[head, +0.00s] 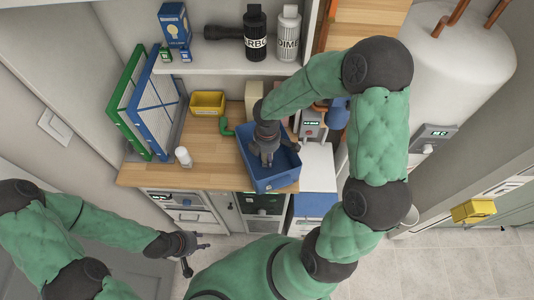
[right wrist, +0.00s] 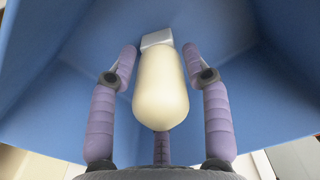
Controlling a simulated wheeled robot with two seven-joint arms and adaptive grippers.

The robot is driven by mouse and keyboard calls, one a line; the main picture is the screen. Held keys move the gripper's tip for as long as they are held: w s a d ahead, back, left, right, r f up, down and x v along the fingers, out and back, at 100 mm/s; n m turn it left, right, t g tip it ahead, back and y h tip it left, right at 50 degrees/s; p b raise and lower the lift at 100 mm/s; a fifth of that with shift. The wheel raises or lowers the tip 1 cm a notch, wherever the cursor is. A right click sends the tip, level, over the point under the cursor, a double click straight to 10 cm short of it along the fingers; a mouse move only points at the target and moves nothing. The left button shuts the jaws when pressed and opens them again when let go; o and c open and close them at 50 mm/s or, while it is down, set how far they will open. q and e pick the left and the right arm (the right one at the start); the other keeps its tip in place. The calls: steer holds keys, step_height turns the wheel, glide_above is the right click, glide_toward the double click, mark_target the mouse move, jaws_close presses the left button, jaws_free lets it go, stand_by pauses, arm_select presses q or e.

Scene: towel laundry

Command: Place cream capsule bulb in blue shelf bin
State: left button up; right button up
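The cream capsule bulb (right wrist: 160,88), with a grey base at its far end, is between the fingers of my right gripper (right wrist: 161,62). The fingertips bend inward against its sides, and the gripper looks shut on it. The blue shelf bin (head: 274,184) stands on the wooden counter, and its blue walls (right wrist: 60,60) surround the bulb in the right wrist view. In the head view my right gripper (head: 267,160) points down inside the bin; I cannot make out the bulb there. My left gripper (head: 195,252) is low at the left, away from the counter, fingers apart and empty.
On the wooden counter (head: 205,175) are a small white cylinder (head: 183,157), a yellow bin (head: 208,103) and upright blue and green panels (head: 150,105). A shelf (head: 230,68) above holds bottles and boxes. A white tank (head: 460,60) stands at the right.

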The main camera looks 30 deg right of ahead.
steer(key=shift+r, duration=0.1)
steer(key=shift+r, duration=0.15)
step_height(320, 180, up, 12)
steer(key=shift+p, duration=1.2)
